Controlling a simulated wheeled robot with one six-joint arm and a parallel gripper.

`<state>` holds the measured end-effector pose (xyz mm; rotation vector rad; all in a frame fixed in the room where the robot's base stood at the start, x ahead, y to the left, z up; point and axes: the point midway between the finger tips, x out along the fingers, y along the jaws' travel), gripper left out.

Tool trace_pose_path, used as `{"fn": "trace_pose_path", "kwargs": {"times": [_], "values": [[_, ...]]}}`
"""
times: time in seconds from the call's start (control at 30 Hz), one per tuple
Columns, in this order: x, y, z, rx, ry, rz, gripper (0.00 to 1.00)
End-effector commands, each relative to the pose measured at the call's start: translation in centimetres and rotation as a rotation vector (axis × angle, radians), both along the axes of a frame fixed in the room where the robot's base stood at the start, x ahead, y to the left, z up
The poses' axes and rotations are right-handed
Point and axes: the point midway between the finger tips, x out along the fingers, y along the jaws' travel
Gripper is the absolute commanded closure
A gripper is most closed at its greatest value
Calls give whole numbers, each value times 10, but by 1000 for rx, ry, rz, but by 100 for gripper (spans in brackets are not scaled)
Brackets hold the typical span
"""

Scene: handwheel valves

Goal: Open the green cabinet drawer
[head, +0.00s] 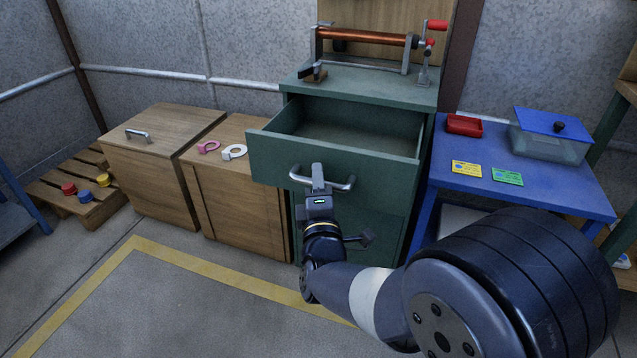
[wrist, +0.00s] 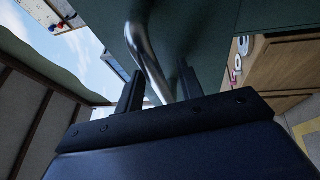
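The green cabinet (head: 425,97) stands against the back wall. Its top drawer (head: 335,160) is pulled well out, and its empty inside shows in the head view. The drawer has a curved metal bar handle (head: 340,184). My gripper (head: 317,175) is at the middle of this handle in the head view. In the wrist view, the handle (wrist: 148,58) runs between the two dark fingers of my gripper (wrist: 160,88). The fingers stand apart, with gaps seen beside the bar. Whether either finger touches the bar is hard to tell.
A red-handled copper roller device (head: 365,40) stands on the cabinet. Wooden cabinets (head: 165,140) stand at left, with pink (head: 208,147) and white (head: 234,152) rings on one. A blue table (head: 560,190) at right holds a red tray (head: 464,125) and a lidded bin (head: 550,148). Floor at front left is clear.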

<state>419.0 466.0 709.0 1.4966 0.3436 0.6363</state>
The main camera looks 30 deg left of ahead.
Motion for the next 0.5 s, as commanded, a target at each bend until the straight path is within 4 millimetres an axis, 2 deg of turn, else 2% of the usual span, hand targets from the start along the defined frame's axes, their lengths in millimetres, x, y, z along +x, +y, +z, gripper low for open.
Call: {"fn": "trace_pose_path", "kwargs": {"times": [0.27, 0.5], "values": [[-8, -5, -1, -1, 2, 1, 64], [-42, -30, -7, -3, 2, 4, 64]]}}
